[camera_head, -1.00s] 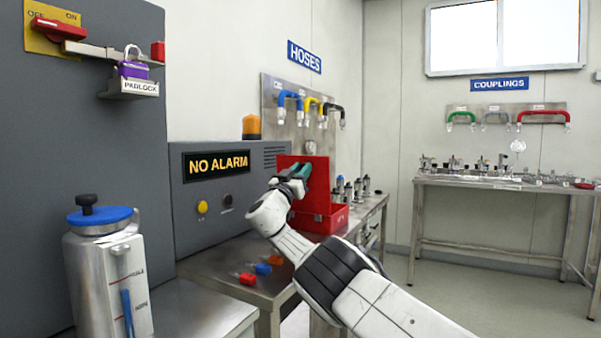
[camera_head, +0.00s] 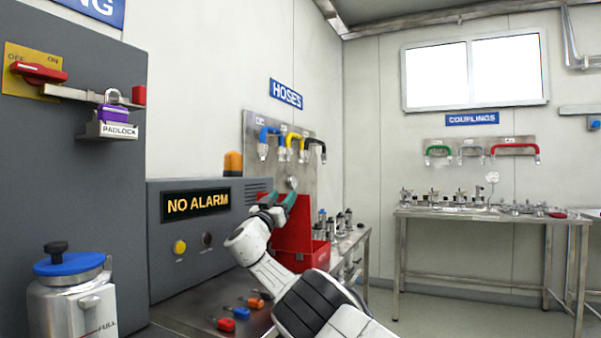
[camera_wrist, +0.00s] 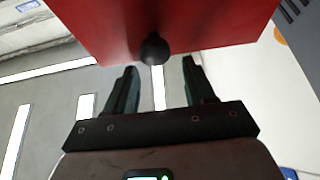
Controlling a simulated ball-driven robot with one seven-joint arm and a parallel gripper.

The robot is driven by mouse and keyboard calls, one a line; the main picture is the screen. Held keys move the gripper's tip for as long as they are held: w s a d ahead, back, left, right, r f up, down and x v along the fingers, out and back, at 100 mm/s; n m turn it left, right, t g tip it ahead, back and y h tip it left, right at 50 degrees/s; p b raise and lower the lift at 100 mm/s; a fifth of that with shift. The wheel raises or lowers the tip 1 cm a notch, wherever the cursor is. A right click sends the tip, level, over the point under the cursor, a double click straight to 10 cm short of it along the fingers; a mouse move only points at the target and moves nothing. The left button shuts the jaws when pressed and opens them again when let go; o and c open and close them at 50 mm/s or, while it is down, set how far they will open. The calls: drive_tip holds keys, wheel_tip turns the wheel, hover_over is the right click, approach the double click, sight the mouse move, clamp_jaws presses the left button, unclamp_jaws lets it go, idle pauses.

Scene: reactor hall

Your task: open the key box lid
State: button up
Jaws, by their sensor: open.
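The red key box (camera_head: 318,256) stands on the metal table beside the grey alarm cabinet. Its red lid (camera_head: 296,222) stands raised, roughly upright, above the box. My gripper (camera_head: 279,204) is at the upper left of the lid, with its dark teal fingers apart. In the wrist view a red panel with a round black knob (camera_wrist: 154,50) fills the top. My gripper (camera_wrist: 160,74) is open there, and the knob lies between and just beyond the fingertips. I cannot tell whether a finger touches the panel. My arm hides part of the box.
Red, blue and orange padlock-like items (camera_head: 240,312) lie on the table in front of the cabinet (camera_head: 220,220). A steel canister with a blue lid (camera_head: 68,264) stands at the left. Metal fittings (camera_head: 340,222) stand behind the box. Floor is free at the right.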

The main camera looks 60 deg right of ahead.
drive_tip(key=shift+a+f+b, duration=0.1)
drive_tip(key=shift+f+b, duration=0.1)
drive_tip(key=shift+b, duration=0.95)
drive_tip(key=b, duration=0.2)
drive_tip(key=s+r+b, duration=0.1)
drive_tip(key=b, duration=0.1)
drive_tip(key=shift+s+a+r, duration=0.15)
drive_tip(key=shift+a+r, duration=0.05)
drive_tip(key=shift+a, duration=0.1)
drive_tip(key=s+a+r+p, duration=0.1)
drive_tip(key=s+a+r, duration=0.5)
drive_tip(key=s+r, duration=0.2)
drive_tip(key=shift+s+a+r, duration=0.2)
drive_tip(key=shift+s+r, duration=0.2)
drive_tip(key=shift+s, duration=0.95)
